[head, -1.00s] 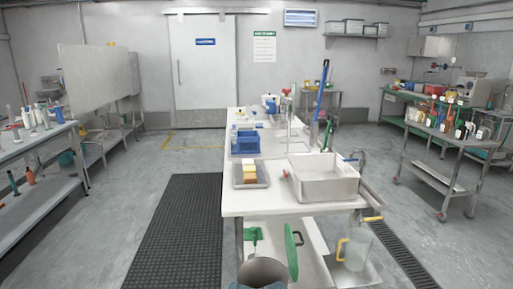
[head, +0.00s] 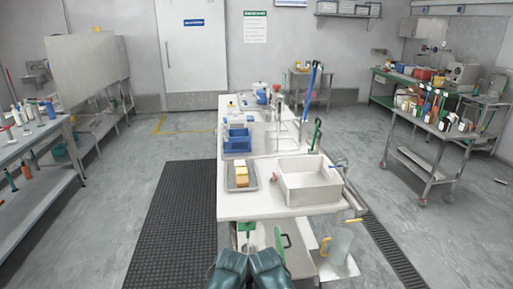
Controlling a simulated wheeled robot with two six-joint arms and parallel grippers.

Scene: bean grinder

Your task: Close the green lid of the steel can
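The green lid (head: 280,245) stands upright, swung open, just below the front edge of the white table, with a dark handle beside it. The steel can below the lid is hidden behind two dark teal parts of my own arms at the bottom centre. These parts sit side by side, my left one (head: 229,270) and my right one (head: 269,270), close to the lid's lower left. I cannot make out fingertips on either, so their opening does not show. Whether either touches the can or lid cannot be told.
The white table (head: 240,208) holds a grey tray (head: 242,186) with yellow blocks, a blue bin (head: 238,141) and a pale basin (head: 312,182). A clear jug (head: 339,243) with a yellow handle stands low at right. A dark mat (head: 175,235) covers clear floor at left.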

